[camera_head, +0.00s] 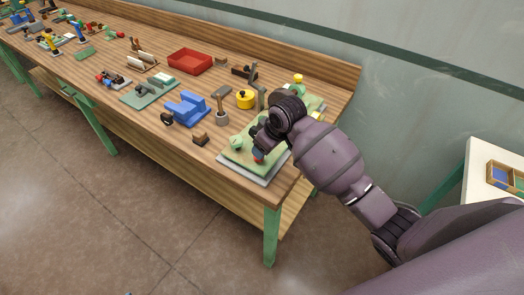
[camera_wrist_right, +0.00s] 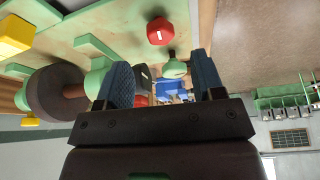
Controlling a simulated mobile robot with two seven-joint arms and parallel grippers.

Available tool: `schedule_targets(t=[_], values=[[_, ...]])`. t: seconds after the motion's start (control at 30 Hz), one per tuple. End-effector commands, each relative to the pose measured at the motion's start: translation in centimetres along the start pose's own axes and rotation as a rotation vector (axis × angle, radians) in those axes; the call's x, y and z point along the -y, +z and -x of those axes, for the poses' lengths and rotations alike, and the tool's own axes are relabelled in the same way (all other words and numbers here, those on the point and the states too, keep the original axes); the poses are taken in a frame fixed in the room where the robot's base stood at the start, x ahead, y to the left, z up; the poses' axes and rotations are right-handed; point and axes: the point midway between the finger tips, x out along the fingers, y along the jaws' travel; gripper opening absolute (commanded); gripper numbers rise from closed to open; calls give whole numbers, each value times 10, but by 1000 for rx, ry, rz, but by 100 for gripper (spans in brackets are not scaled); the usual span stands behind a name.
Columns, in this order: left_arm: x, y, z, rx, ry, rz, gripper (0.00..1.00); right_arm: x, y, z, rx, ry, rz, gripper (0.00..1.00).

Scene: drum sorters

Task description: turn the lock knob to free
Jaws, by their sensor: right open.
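The green sorter device (camera_head: 240,160) stands on a grey base at the near right end of the bench. A red hexagonal knob with a pale mark (camera_wrist_right: 160,30) sits on its panel in the right wrist view, and a round green knob (camera_wrist_right: 175,69) is close to it. I cannot tell for certain which is the lock knob. My right gripper (camera_wrist_right: 162,70) is open, its two fingers apart, with neither knob held. In the head view the right hand (camera_head: 264,140) is over the device and hides part of it. My left gripper is not in view.
A dark drum (camera_wrist_right: 62,93) and a yellow block (camera_wrist_right: 14,36) are beside the fingers. On the bench are a yellow pot (camera_head: 245,99), a mallet (camera_head: 221,108), a blue fixture (camera_head: 187,109) and a red tray (camera_head: 190,62). The floor in front is clear.

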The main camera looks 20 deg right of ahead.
Motion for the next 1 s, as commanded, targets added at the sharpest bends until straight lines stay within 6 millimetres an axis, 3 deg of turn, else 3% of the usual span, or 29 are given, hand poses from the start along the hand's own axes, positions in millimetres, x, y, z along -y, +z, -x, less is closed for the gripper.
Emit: schedule_targets(t=[0.1, 0.33, 1.0], values=[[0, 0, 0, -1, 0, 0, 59, 0, 0, 22, -2, 1, 1, 62], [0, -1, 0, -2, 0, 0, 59, 0, 0, 45, 0, 0, 0, 62], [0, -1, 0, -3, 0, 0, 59, 0, -3, 49, -17, 1, -5, 62]])
